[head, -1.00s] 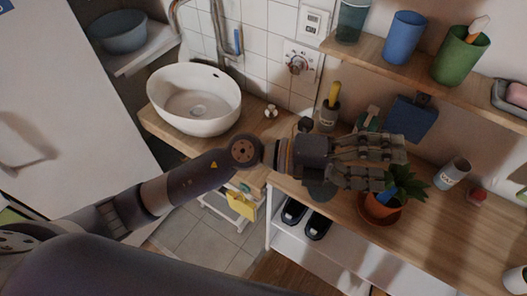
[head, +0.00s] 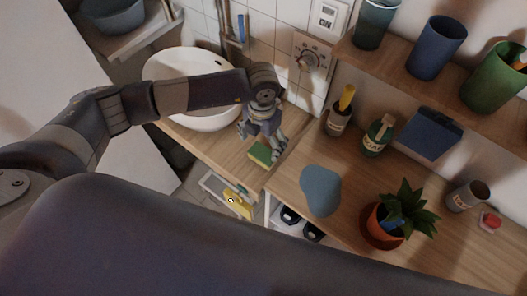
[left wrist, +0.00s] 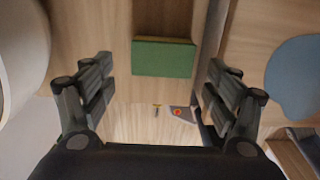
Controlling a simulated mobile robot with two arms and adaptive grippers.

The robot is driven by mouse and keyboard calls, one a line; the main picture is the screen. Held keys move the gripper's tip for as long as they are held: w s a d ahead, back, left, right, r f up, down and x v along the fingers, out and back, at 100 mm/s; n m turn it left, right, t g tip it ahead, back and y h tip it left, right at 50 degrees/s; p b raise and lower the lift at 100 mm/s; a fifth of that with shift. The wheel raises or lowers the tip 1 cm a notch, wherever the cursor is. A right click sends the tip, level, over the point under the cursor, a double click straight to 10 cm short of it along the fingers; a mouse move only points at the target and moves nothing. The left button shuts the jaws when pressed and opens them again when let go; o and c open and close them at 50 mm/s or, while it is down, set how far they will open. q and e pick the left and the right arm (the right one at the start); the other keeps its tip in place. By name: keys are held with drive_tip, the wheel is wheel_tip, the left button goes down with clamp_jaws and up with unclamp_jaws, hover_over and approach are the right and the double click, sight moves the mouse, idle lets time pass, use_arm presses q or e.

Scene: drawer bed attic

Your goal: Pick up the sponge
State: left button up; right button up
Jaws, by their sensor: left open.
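The sponge (head: 259,154), green and yellow, lies on the wooden washbasin counter (head: 221,152), near its right end. It also shows in the left wrist view as a green block (left wrist: 163,58), top centre, between the spread fingers and ahead of them. My left gripper (head: 262,139) points down just above the sponge, with fingers apart and nothing held. In the left wrist view my left gripper (left wrist: 160,72) is open, one finger group on each side. In the head view its fingers partly cover the sponge. My right gripper is not in view.
The white basin (head: 160,70) stands left of my gripper. A blue-grey flat shape (head: 320,190), soap bottle (head: 376,137), brush holder (head: 337,122) and potted plant (head: 402,208) stand on the right counter. A shelf with cups (head: 436,47) hangs above. A yellow item (head: 238,202) hangs below.

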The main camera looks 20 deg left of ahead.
sight(263, 153)
use_arm(q)
drive_tip(key=shift+f, duration=0.85)
drive_tip(key=shift+f+p, duration=0.35)
drive_tip(key=shift+p, duration=0.05)
wheel_tip(263, 153, down, 4)
drive_tip(key=shift+s+d+r+p, duration=0.15)
drive_tip(key=shift+r+p, duration=0.05)
drive_tip(key=shift+p, duration=0.5)
drive_tip(key=shift+f, duration=0.45)
drive_tip(key=c, duration=0.6)
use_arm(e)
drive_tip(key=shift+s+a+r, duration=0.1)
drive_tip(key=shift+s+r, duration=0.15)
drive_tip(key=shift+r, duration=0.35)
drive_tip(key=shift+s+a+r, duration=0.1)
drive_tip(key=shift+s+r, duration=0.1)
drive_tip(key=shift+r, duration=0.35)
